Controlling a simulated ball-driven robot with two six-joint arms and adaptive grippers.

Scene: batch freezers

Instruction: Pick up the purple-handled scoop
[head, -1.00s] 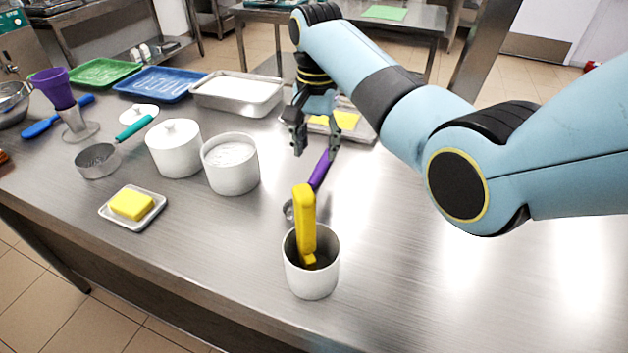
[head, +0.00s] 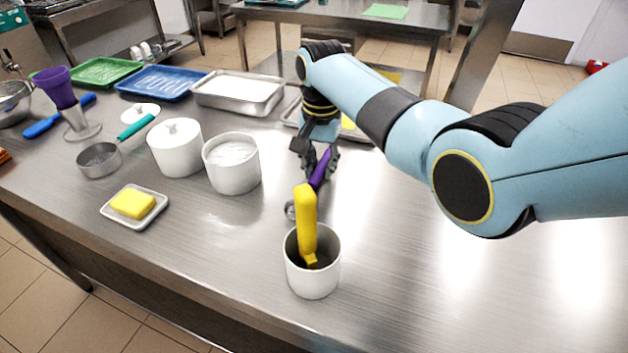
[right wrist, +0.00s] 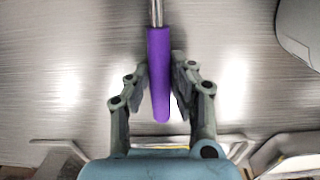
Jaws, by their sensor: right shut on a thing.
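The purple-handled scoop (head: 320,170) lies on the steel table behind the white cup with the yellow-handled tool. Its purple handle points away from me and its small metal bowl is partly hidden by the yellow handle. My right gripper (head: 317,177) reaches down from above and is shut on the purple handle. In the right wrist view the purple handle (right wrist: 159,90) runs between the two fingers of my right gripper (right wrist: 161,72), with the metal shaft beyond them. My left gripper is in no view.
A white cup (head: 313,278) holding a yellow-handled tool (head: 306,220) stands just in front of the scoop. A white tub (head: 232,177) and lidded pot (head: 175,160) stand to the left, a butter dish (head: 150,214) nearer. Trays lie behind. The table's right side is clear.

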